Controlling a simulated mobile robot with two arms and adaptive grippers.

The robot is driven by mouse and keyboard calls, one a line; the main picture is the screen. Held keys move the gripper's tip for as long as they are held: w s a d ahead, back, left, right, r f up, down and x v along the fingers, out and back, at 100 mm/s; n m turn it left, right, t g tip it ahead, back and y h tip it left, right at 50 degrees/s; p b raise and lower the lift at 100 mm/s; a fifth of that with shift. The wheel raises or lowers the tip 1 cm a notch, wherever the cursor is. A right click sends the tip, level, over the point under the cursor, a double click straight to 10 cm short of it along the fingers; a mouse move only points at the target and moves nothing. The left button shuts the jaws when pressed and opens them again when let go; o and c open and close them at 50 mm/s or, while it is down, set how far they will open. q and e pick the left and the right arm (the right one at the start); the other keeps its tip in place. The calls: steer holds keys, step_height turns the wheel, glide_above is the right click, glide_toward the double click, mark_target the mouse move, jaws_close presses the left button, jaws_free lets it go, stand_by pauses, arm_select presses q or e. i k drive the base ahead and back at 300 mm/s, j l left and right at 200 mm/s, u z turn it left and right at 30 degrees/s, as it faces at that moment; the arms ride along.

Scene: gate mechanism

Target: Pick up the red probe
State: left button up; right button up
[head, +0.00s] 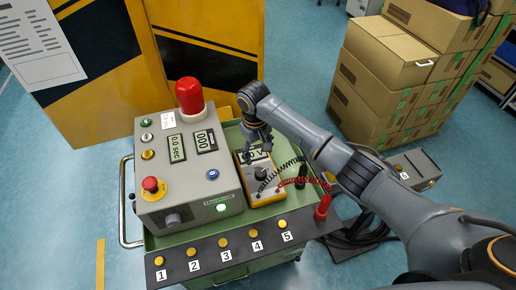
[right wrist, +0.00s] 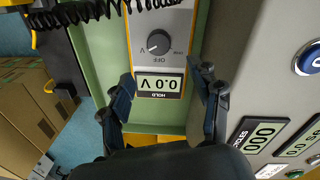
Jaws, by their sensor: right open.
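The red probe (head: 322,207) stands upright at the right end of the black numbered strip (head: 205,250). A black probe (head: 301,178) stands behind it. Coiled red and black leads run from the yellow multimeter (head: 278,193) toward the probes. My right gripper (head: 257,148) is open and empty above the top end of the multimeter, left of and behind the red probe. In the right wrist view its fingers (right wrist: 165,92) are spread on either side of the meter's display (right wrist: 158,84). The red probe cannot be made out there. My left gripper is not in view.
A grey control box (head: 185,170) with a red lamp (head: 190,95) and an emergency stop button stands left of the multimeter on the green cart (head: 150,240). Stacked cardboard boxes (head: 385,75) stand at the back right. A grey pedal unit (head: 412,168) lies on the floor at right.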

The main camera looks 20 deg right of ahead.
mark_target(321, 211)
steer(key=z, duration=1.25)
